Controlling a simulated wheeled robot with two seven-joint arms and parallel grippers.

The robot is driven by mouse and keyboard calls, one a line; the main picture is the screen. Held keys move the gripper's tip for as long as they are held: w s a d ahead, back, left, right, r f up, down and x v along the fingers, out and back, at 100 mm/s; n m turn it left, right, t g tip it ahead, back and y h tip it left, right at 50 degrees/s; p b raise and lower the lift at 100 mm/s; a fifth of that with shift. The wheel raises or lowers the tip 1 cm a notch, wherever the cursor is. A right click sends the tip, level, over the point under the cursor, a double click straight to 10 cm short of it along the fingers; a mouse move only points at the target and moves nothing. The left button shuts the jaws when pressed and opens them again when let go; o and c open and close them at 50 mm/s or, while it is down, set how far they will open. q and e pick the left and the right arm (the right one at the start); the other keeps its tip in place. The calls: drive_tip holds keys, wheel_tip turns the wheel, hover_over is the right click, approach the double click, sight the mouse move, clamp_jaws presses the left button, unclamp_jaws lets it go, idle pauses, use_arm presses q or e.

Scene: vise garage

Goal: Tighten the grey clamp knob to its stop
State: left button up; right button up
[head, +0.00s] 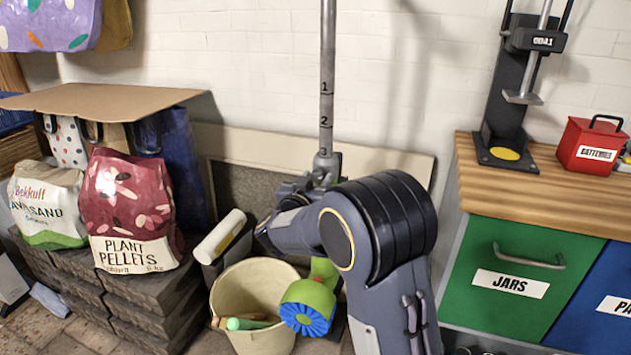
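A grey clamp (326,166) sits on an upright grey pole (327,80) just below the mark 3. Its knob cannot be told apart clearly from the parts around it. My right arm comes in from the bottom right and bends left. My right gripper (304,186) is close to the clamp, at its lower left. Its fingers are small and partly hidden by my own wrist, so I cannot tell whether they touch the knob or are open or shut. My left gripper is not in view.
A cream bucket (245,290) and a green tool with a blue wheel (310,300) are below my wrist. Pellet sacks (130,205) stand on stacked slabs at left. A wooden-topped cabinet (590,200) with a red box (592,146) is at right.

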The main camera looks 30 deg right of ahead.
drive_tip(key=c, duration=0.6)
drive_tip(key=shift+c, duration=0.2)
